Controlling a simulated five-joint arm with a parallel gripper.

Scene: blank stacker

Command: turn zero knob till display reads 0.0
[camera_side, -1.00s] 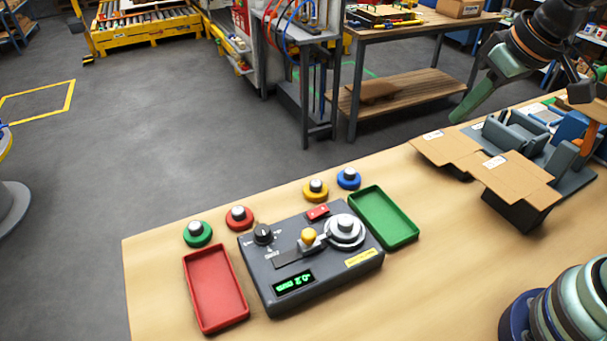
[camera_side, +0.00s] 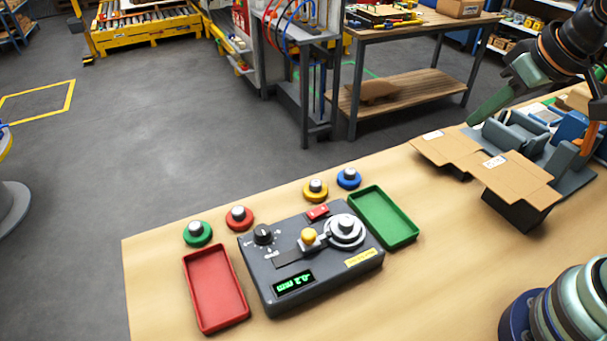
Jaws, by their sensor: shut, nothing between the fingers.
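The dark grey device (camera_side: 330,281) sits on the wooden table. Its small black knob (camera_side: 263,234) is at its upper left, with marks around it. The display (camera_side: 294,283) at its front shows green characters too small to read surely. A yellow-topped lever (camera_side: 309,237) and a round silver platform (camera_side: 345,229) are on top of the device. My gripper (camera_side: 474,119), with pale green fingers, is at the upper right, raised well away from the device. It is shut and empty.
A red tray (camera_side: 215,289) stands left of the device and a green tray (camera_side: 384,217) right of it. Several coloured weights with silver tops, such as the yellow one (camera_side: 315,190), line the back. An open cardboard box (camera_side: 514,182) stands right.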

